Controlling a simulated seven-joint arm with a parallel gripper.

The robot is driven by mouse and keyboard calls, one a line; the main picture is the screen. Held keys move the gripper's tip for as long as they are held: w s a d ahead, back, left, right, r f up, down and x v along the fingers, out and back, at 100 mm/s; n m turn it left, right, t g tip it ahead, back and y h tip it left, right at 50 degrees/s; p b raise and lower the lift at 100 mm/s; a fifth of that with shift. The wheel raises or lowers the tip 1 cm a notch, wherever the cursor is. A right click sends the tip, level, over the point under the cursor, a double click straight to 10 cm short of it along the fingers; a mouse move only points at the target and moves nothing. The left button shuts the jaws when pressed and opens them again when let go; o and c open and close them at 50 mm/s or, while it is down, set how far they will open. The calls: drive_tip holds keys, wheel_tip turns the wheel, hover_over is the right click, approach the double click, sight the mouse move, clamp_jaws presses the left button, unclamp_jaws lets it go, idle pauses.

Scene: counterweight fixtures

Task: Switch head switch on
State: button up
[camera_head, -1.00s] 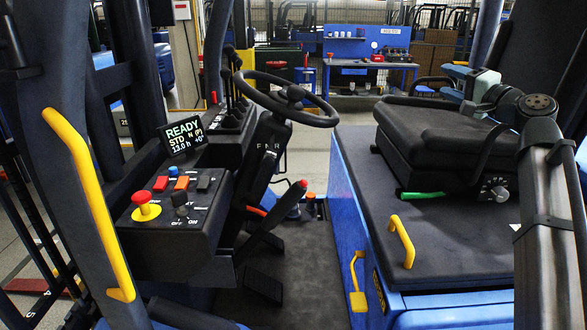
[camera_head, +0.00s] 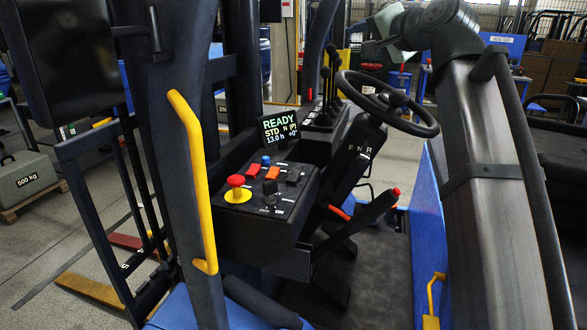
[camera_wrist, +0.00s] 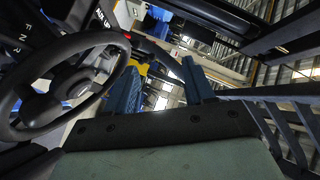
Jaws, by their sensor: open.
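The black control panel (camera_head: 245,222) carries a red rocker (camera_head: 253,170), an orange rocker (camera_head: 274,173) and a dark rocker (camera_head: 293,176). A blue button (camera_head: 265,160) is behind them, and a black knob (camera_head: 270,187) marked OFF/ON is in front. The rocker labels are too small to read, so I cannot tell which is the head switch. My gripper (camera_wrist: 160,85) is open and empty, its two blue fingers apart in the wrist view. It is up near the steering wheel, well away from the panel, which the wrist view does not show.
The steering wheel (camera_head: 387,103) is right of the panel and close at left in the wrist view. A red stop button (camera_head: 235,181) on a yellow base is at the panel's left. The display (camera_head: 280,128) reads READY. A yellow grab handle (camera_head: 193,180) is on the left pillar.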

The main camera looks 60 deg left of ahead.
drive_tip(key=s+a+n+h, duration=0.1)
drive_tip(key=s+a, duration=0.3)
drive_tip(key=s, duration=0.6)
drive_tip(key=n+t+h, duration=0.2)
drive_tip(key=n+h, duration=0.1)
drive_tip(key=h, duration=0.9)
hover_over(294, 174)
drive_tip(key=s+d, duration=0.4)
wheel_tip(294, 174, down, 18)
drive_tip(key=shift+y, duration=0.3)
drive_tip(key=x, duration=1.3)
drive_tip(key=shift+w+f, duration=0.1)
drive_tip(key=shift+f, duration=0.15)
